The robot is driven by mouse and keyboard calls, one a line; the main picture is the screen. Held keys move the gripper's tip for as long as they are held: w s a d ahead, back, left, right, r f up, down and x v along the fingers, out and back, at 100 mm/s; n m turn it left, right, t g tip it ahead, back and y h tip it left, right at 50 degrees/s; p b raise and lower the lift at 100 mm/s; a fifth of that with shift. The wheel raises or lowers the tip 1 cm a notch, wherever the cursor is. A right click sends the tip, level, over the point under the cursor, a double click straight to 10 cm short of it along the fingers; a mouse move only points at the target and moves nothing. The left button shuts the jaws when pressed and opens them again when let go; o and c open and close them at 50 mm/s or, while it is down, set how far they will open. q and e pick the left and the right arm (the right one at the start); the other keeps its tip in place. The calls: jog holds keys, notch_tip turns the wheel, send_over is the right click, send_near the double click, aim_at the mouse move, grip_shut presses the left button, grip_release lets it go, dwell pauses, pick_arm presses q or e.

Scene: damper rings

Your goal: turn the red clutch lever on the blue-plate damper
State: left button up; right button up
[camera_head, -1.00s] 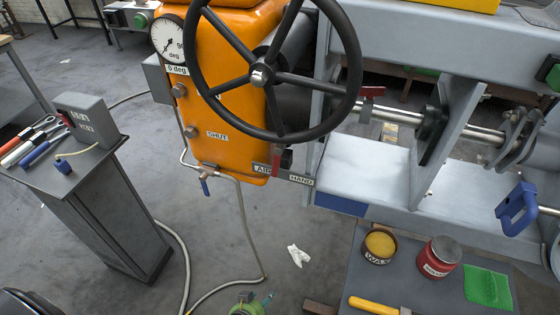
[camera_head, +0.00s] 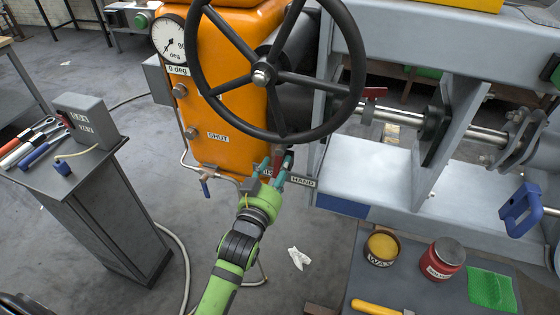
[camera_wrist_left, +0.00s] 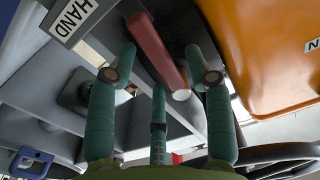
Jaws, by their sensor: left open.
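The red clutch lever (camera_head: 289,160) sits at the lower right of the orange actuator housing (camera_head: 228,110), by the AIR and HAND labels; the gripper partly covers it in the head view. A blue plate (camera_head: 341,205) shows under the grey frame to its right. My left gripper (camera_head: 272,172) is at the lever, with its fingers spread. In the left wrist view the red lever (camera_wrist_left: 153,45) runs between the open fingers of the left gripper (camera_wrist_left: 160,76), with gaps showing on both sides; I cannot tell whether any finger touches it. My right gripper is not in view.
A black handwheel (camera_head: 262,75) hangs just above the lever. The dial (camera_head: 169,36) is labelled 0 deg. Another red lever (camera_head: 374,92) sits on the shaft. A tool cart (camera_head: 110,215) stands left; a wax tin (camera_head: 381,248) and red jar (camera_head: 442,259) stand lower right.

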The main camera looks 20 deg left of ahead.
pick_arm(q)
jog(key=shift+w, duration=1.1)
jog(key=shift+c, duration=0.4)
grip_shut()
jog(key=m+p, duration=0.1)
jog(key=a+m+p, duration=0.1)
jog(key=shift+r+m, duration=0.35)
jog(key=shift+m, duration=0.05)
jog(key=shift+a+m+p, duration=0.3)
jog(key=shift+m+p, duration=0.2)
jog(key=shift+m, duration=0.3)
jog(key=shift+a+m, duration=0.2)
jog(key=shift+m, duration=0.4)
jog(key=shift+o, duration=0.4)
grip_release()
jog(key=shift+f, duration=0.1)
